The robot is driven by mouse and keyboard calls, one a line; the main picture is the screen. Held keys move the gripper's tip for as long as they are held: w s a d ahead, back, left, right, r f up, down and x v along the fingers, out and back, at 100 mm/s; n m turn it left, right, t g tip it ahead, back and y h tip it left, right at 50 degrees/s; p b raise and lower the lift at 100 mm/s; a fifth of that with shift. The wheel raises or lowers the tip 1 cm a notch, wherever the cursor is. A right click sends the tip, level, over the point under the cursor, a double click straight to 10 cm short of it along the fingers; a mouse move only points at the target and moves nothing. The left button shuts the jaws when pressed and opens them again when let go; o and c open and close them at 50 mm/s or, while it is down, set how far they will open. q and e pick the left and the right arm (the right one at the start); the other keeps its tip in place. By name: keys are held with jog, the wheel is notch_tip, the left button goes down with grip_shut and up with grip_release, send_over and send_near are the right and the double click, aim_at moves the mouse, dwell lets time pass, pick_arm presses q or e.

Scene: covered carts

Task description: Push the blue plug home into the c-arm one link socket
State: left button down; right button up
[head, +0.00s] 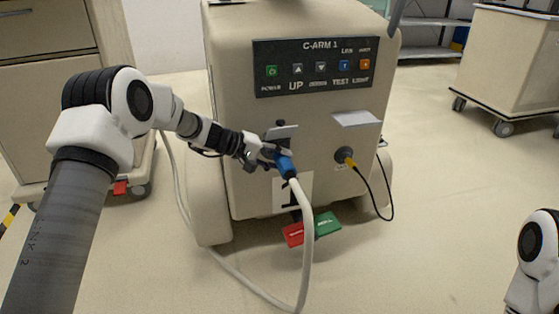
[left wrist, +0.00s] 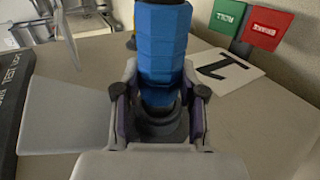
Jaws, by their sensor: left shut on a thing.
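The blue plug (head: 287,167) is at the front of the C-ARM 1 cart, with a thick white cable hanging from its back. My left gripper (head: 270,154) is shut on it; in the left wrist view my fingers (left wrist: 160,105) close on both sides of the blue plug (left wrist: 163,45). A dark round part (left wrist: 160,128) lies between the fingers; I cannot tell if it is plug or socket. A grey flap (head: 282,132) stands out just above the plug. The link socket is hidden behind plug and gripper, so its seating cannot be told. My right gripper is out of view.
The button panel (head: 315,68) is above. Red (head: 293,234) and green (head: 328,223) tags hang below. The white cable loops down to the floor.

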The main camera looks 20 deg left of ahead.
pick_arm(q)
jog(key=shift+w+a, duration=0.45)
jog(key=shift+w, duration=0.2)
jog(key=c, duration=0.6)
grip_release()
